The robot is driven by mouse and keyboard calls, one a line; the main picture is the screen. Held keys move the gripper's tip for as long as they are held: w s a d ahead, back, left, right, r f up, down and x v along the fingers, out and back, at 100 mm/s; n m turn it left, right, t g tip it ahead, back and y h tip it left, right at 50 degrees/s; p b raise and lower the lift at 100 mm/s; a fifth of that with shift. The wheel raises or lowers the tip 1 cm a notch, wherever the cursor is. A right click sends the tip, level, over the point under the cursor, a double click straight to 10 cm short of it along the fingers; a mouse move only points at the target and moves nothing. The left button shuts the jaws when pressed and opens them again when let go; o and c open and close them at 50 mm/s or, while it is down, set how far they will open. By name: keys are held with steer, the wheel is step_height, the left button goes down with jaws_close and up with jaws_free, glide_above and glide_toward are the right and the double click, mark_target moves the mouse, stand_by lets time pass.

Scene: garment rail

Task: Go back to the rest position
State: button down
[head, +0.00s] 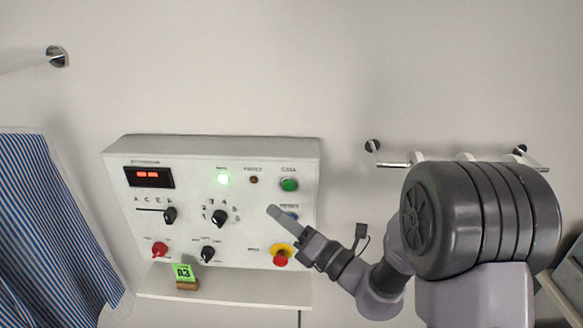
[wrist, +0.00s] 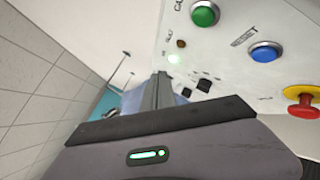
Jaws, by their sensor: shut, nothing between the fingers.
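My gripper (head: 273,211) is shut with nothing in it. In the head view its tip is in front of the right part of a white control panel (head: 140,225), close to the blue reset button (head: 291,216), which it partly covers. I cannot tell from the head view whether it touches the panel. In the wrist view the shut fingers (wrist: 157,92) point past the panel face, and the blue button (wrist: 264,52) is clear of them to the right.
The panel carries a green button (head: 289,184), a red emergency knob (head: 281,258) on yellow, black knobs and a lit green lamp (head: 223,179). A ledge (head: 230,287) below holds a green A3 tag (head: 184,272). A rail (head: 395,164) is right; a striped garment (head: 45,220) hangs left.

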steer(key=s+a+f+n+g+b, duration=0.25)
steer(key=s+n+g, duration=0.25)
steer(key=s+n, duration=0.25)
steer(key=s+a+f+n+g+b, duration=0.1)
steer(key=s+a+n+g+b, duration=0.2)
steer(key=s+n+g, duration=0.35)
steer(key=s+d+f+n+h+b, duration=0.2)
steer(key=s+f+n+h+b, duration=0.25)
steer(key=s, duration=0.45)
steer(key=s+d+f+n+t+h+b, duration=0.1)
steer(key=d+f+n+t+h+b, duration=0.1)
steer(key=d+f+n+h, duration=0.2)
steer(key=s+d+f+n+t+h+b, duration=0.2)
steer(key=d+f+n+h, duration=0.2)
steer(key=d+n, duration=0.5)
steer(key=d+h, duration=0.1)
steer(key=d, duration=0.3)
steer(key=shift+s+d+b, duration=0.2)
steer(key=shift+s+b, duration=0.1)
steer(key=shift+b, duration=0.1)
stand_by(3.6)
